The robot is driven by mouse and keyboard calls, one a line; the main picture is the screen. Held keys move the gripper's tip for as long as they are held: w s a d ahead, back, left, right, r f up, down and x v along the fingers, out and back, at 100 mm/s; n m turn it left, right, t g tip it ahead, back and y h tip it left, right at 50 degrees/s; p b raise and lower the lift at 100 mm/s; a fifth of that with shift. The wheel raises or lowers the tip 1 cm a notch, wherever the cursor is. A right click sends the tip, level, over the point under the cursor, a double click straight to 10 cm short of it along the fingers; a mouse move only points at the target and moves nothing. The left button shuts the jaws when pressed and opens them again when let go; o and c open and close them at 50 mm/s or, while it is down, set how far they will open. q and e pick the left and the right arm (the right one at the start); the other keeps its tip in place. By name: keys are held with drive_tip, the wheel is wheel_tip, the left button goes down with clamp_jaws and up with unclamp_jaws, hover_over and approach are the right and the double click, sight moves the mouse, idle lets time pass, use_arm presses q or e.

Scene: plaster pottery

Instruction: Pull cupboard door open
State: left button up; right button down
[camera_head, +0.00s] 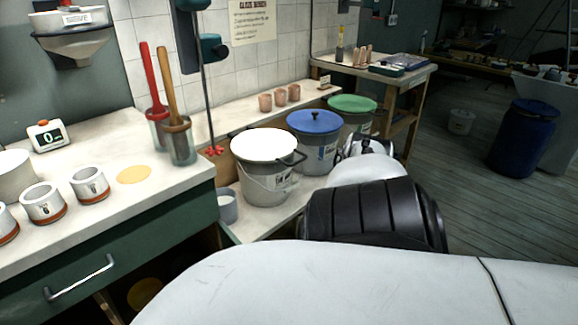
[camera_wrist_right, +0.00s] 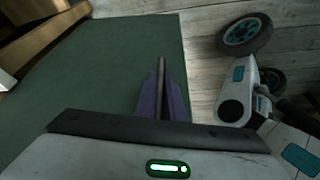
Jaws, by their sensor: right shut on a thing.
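The green cupboard door (camera_wrist_right: 95,100) fills the left and middle of the right wrist view. My right gripper (camera_wrist_right: 162,95) is shut on its slim grey bar handle (camera_wrist_right: 161,70). In the head view, a dark opening shows under the green drawer front (camera_head: 70,275), so the door stands at least partly open. A yellow round thing (camera_head: 145,293) shows inside. The door, its handle and my right gripper are hidden in the head view, where my white arm covers the bottom. My left gripper is in neither view.
The worktop (camera_head: 110,195) above holds several cups and a small timer (camera_head: 45,136). Buckets, one with a blue lid (camera_head: 314,122), stand on a lower shelf close to my arm. Wooden floor (camera_wrist_right: 202,60) is bare beside the door, with my wheels at its right.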

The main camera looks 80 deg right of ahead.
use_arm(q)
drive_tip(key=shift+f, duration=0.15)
use_arm(e)
drive_tip(key=c, duration=1.8)
unclamp_jaws()
drive_tip(key=shift+c, duration=0.2)
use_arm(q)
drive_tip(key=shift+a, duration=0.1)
